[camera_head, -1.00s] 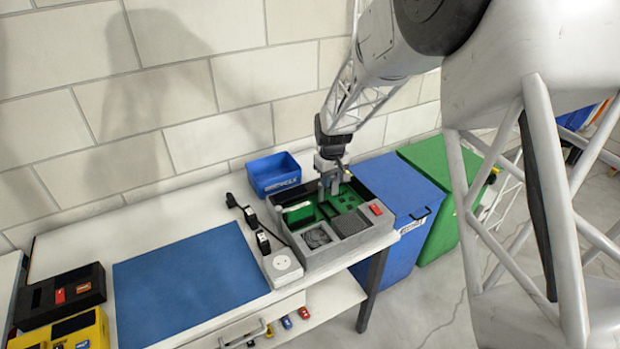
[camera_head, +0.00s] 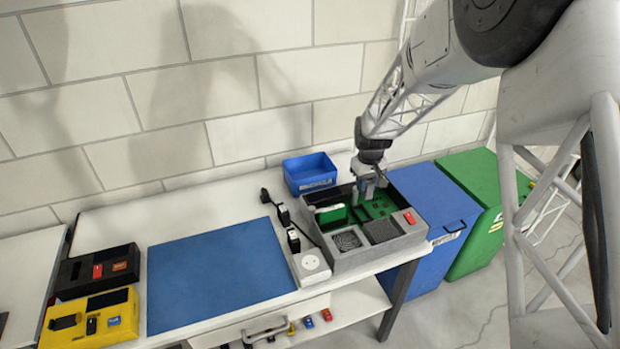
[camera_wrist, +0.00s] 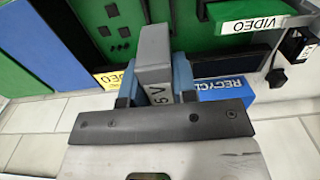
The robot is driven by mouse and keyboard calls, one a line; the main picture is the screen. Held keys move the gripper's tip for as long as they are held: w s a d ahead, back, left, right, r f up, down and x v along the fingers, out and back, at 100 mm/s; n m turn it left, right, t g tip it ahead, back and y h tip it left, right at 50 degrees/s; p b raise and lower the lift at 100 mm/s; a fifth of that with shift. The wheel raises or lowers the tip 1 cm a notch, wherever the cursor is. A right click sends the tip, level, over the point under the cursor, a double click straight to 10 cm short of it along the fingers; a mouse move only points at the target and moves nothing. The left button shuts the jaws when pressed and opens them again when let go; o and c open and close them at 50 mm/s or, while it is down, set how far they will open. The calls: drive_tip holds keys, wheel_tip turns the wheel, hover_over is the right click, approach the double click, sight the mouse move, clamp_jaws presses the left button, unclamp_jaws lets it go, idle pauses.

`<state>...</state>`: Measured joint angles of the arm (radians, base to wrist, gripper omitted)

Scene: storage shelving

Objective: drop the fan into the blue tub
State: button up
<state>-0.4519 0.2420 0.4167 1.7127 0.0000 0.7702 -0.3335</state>
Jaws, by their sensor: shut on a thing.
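The fan (camera_head: 347,240) shows as a dark round grille in the front left compartment of the grey case (camera_head: 376,259). My gripper (camera_head: 364,190) is above the back part of the case, over its green board. In the wrist view, my gripper (camera_wrist: 155,88) is shut on a grey block (camera_wrist: 154,55) with "5 V" lettering, between its blue fingers. The blue tub (camera_head: 309,174) stands behind the case at its back left and looks empty. In the wrist view, its lettered wall (camera_wrist: 225,88) shows right of the grey block.
A white socket box (camera_head: 311,265) and a black cable (camera_head: 283,212) lie left of the case. A blue mat (camera_head: 215,275) covers the middle of the bench. Blue (camera_head: 430,215) and green (camera_head: 485,220) bins stand to the right.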

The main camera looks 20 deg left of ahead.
drive_tip(key=w+a, duration=0.5)
drive_tip(key=a, duration=0.5)
drive_tip(key=w+a+r, duration=0.1)
drive_tip(key=w+a, duration=0.4)
drive_tip(key=a, duration=0.6)
drive_tip(key=shift+a+r, duration=0.2)
drive_tip(key=shift+s+f, duration=0.1)
drive_tip(key=shift+f, duration=2.95)
drive_tip(key=o, duration=1)
